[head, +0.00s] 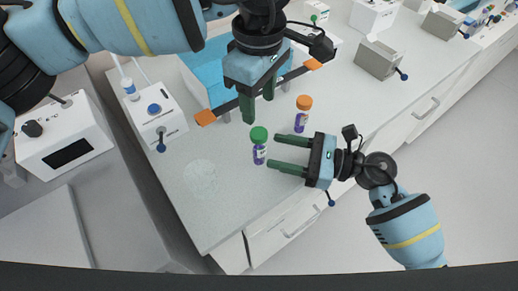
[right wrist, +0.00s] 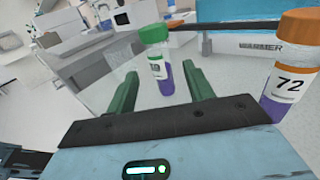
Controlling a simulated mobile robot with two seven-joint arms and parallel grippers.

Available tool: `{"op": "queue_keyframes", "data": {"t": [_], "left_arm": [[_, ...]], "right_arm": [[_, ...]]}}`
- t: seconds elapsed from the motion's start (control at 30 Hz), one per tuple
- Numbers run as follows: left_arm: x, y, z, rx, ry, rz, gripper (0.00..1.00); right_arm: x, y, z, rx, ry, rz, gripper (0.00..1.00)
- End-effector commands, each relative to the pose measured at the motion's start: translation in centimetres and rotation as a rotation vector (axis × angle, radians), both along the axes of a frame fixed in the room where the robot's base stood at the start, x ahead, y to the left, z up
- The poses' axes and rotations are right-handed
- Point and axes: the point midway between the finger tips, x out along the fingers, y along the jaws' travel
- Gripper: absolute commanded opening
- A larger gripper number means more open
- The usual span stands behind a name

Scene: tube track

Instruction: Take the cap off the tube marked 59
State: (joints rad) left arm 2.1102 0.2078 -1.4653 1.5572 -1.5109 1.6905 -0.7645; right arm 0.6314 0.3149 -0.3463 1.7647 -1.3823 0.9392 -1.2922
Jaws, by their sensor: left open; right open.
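A green-capped tube (head: 259,146) with purple contents stands upright on the bench. In the right wrist view this tube (right wrist: 158,60) has a small two-digit label, hard to read, perhaps 59. An orange-capped tube (head: 302,114) stands behind it to the right; its label reads 72 in the right wrist view (right wrist: 288,82). My right gripper (head: 273,152) is open, pointing left, its fingertips near the green-capped tube, whose body shows between the fingers in the wrist view. My left gripper (head: 258,108) is open and empty, pointing down, above and behind the green-capped tube. Both caps are on.
A blue warmer (head: 197,80) stands behind my left gripper, with a dark orange-ended bar along its front. A white box with a blue knob (head: 153,110) is at the left. A grey block (head: 377,58) is at the back right.

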Motion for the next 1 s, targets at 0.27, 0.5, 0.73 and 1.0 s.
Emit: {"op": "queue_keyframes", "data": {"t": [0.27,0.5,0.73,1.0], "left_arm": [[0.0,0.0,0.0,-0.001,0.001,0.0,0.49],[0.0,0.0,0.0,-0.001,0.001,0.0,0.49],[0.0,0.0,0.0,-0.001,0.001,0.0,0.49],[0.0,0.0,0.0,-0.001,0.001,0.0,0.49]], "right_arm": [[1.0,3.8,0.1,0.003,0.0,0.001,0.52],[1.4,5.2,0.1,0.002,0.0,0.0,0.52],[1.4,5.3,0.0,0.001,0.001,0.0,0.52],[1.4,5.2,0.0,0.001,0.001,0.0,0.22]]}}
